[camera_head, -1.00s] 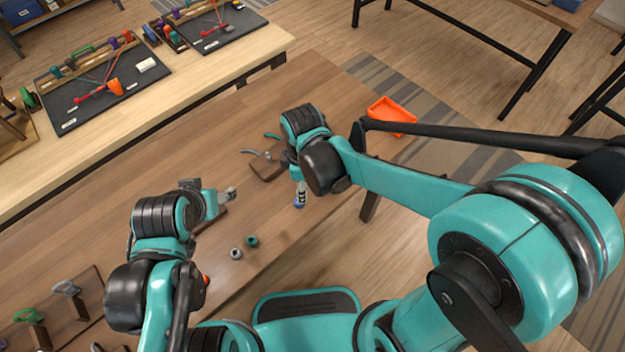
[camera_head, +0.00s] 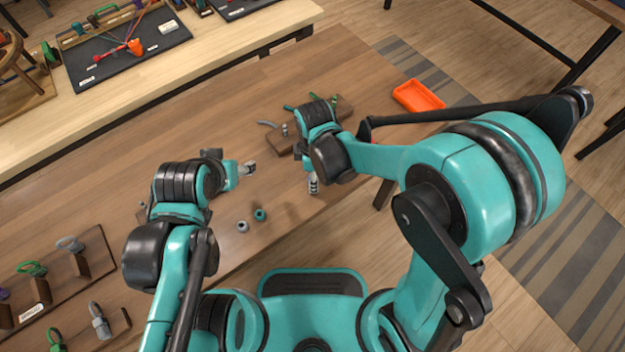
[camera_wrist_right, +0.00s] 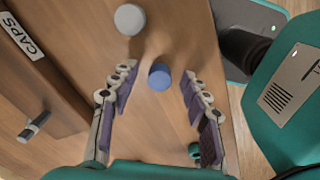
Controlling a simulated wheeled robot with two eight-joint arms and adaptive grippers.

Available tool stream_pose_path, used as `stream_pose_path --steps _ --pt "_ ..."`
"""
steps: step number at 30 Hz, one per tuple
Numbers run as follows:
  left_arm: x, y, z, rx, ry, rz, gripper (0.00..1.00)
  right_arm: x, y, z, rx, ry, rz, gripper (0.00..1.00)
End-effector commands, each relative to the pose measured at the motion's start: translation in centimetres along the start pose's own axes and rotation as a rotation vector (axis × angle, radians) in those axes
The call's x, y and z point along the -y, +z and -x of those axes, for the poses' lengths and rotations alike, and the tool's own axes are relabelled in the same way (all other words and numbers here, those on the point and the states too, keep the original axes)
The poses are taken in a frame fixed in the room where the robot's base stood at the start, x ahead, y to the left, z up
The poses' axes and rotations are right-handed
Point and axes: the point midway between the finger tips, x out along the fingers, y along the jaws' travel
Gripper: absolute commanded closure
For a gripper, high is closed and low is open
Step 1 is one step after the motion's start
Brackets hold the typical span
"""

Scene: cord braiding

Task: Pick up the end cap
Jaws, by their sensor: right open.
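A blue end cap (camera_wrist_right: 160,77) sits on the table between the fingertips of my right gripper (camera_wrist_right: 158,85) in the right wrist view. The fingers are open on either side of it, and I see no contact. In the head view my right gripper (camera_head: 314,187) points down over the table and the blue cap cannot be made out. A pale grey round cap (camera_wrist_right: 130,18) lies beyond it in the wrist view. A grey cap (camera_head: 243,226) and a teal cap (camera_head: 260,214) lie between my arms.
A wooden rack labelled CAPS (camera_wrist_right: 32,75) stands at the left of the wrist view. An orange tray (camera_head: 418,96) sits at the table's far right. Racks with green and grey pieces (camera_head: 58,270) stand at the lower left. The table edge is close to my right gripper.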

Motion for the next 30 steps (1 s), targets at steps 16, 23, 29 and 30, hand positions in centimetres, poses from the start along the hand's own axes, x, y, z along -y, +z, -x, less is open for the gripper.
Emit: stream_pose_path --steps 16,23,29,30 --pt "0.0 -0.1 0.1 0.000 0.000 0.000 0.39 0.0 0.0 0.1 0.000 0.000 0.000 0.89" --pt "0.0 -0.6 0.8 0.000 0.000 0.000 0.39 0.0 0.0 1.6 0.000 0.000 0.000 0.89" --pt "0.0 -1.6 2.3 0.000 0.000 0.000 0.39 0.3 0.4 5.0 0.000 0.000 -0.002 0.89" --pt "0.0 -1.8 2.5 0.000 0.000 0.000 0.39 1.0 1.1 5.4 0.000 0.000 -0.003 0.89"
